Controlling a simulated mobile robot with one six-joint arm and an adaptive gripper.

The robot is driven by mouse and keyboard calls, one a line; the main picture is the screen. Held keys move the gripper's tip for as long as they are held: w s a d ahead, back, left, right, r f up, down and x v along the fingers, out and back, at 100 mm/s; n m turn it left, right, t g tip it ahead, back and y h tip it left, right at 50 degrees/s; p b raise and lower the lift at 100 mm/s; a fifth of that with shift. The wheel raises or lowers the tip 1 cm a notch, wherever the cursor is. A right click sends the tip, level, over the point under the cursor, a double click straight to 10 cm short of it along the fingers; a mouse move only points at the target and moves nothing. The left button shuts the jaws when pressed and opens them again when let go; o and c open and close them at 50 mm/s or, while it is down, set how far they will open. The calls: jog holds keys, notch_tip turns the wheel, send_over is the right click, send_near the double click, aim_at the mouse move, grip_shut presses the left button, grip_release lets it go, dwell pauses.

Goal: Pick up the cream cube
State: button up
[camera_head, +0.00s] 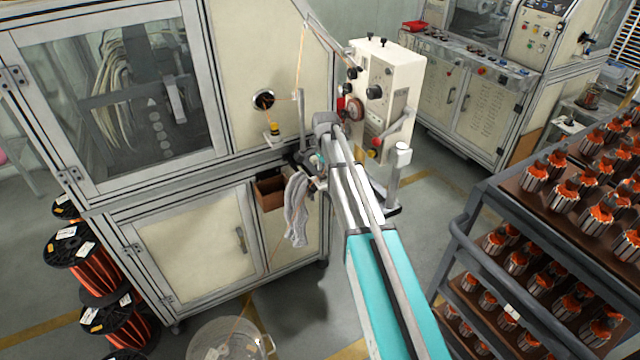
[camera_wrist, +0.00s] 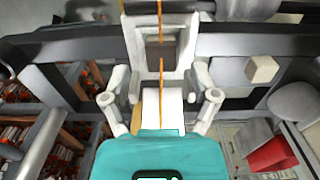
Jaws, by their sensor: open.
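The cream cube (camera_wrist: 262,69) shows in the wrist view, to the upper right of my gripper (camera_wrist: 161,88). It appears to rest on or against a dark grey surface. My gripper's two white fingers are spread apart at left and right, with no cube between them. The cube is clear of the right finger by a gap. In the head view my arm reaches to the machine front, and its end is small and cluttered there. I cannot make out the cube in that view.
A red object (camera_wrist: 272,154) lies at the lower right in the wrist view. The head view shows a winding machine cabinet (camera_head: 190,240), a brown box (camera_head: 270,193) on its front, a cream control box (camera_head: 385,95), and a rack (camera_head: 480,255) of armatures at right. Grey floor lies between.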

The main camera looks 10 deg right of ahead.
jog(key=shift+f, duration=0.45)
dwell(0.3)
jog(key=c, duration=0.8)
